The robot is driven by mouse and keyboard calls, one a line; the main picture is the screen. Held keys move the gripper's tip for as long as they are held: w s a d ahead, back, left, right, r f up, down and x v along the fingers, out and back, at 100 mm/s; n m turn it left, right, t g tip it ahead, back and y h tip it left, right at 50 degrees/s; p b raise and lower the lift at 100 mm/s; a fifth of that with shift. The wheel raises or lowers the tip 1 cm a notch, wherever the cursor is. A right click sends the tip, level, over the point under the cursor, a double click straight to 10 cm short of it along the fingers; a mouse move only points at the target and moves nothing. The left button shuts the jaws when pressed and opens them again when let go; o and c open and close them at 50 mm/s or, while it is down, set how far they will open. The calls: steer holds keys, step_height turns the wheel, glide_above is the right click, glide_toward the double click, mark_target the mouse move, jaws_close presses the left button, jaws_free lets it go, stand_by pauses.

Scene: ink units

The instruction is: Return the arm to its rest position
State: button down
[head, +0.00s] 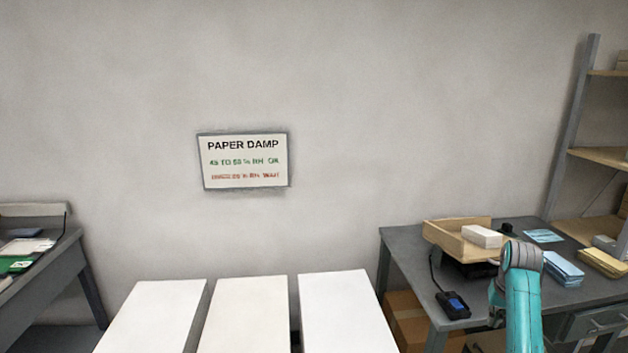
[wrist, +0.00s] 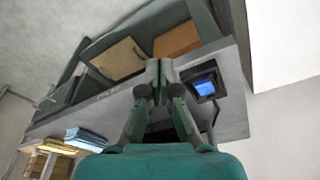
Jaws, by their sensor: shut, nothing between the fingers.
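My gripper (wrist: 158,78) shows in the wrist view with its two fingers together, shut and empty. It is over the grey desk (wrist: 100,108), near the small handheld device with a blue screen (wrist: 205,86), which lies to the right of the fingertips and looks apart from them. In the head view my teal arm rises at the lower right in front of the same desk (head: 400,262). The gripper itself cannot be made out there.
The desk holds a wooden tray (head: 446,240) with a white block (head: 482,236), the device (head: 454,305), blue packets (head: 562,268) and yellowish packets (head: 602,262). A shelf (head: 600,157) stands right. White-topped units (head: 246,315) stand centre. A sign (head: 244,160) hangs on the wall.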

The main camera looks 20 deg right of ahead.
steer(key=s+a+f+n+t+h, duration=0.1)
steer(key=s+a+f+t, duration=0.1)
steer(key=a+f, duration=0.9)
steer(key=s+a+f+n+t+h, duration=0.1)
steer(key=s+a+f+n+t, duration=0.1)
steer(key=a+f, duration=0.95)
steer(key=s+a+f+n+t, duration=0.1)
steer(key=s+a+f+t, duration=0.15)
steer(key=s+a, duration=0.55)
steer(key=s+a+r+n+t+y, duration=0.1)
steer(key=s+a+r+n+t, duration=0.3)
steer(key=s+a, duration=0.9)
steer(key=s+a+r+t+y, duration=0.1)
steer(key=s+a+r, duration=0.1)
steer(key=s+r, duration=0.5)
steer(key=s+a+r+t+y, duration=0.1)
steer(key=s+a+r+t, duration=0.1)
steer(key=s+r, duration=0.6)
step_height(320, 180, up, 4)
steer(key=shift+s+a+r, duration=0.15)
steer(key=shift+s+a, duration=0.05)
steer(key=shift+a, duration=0.1)
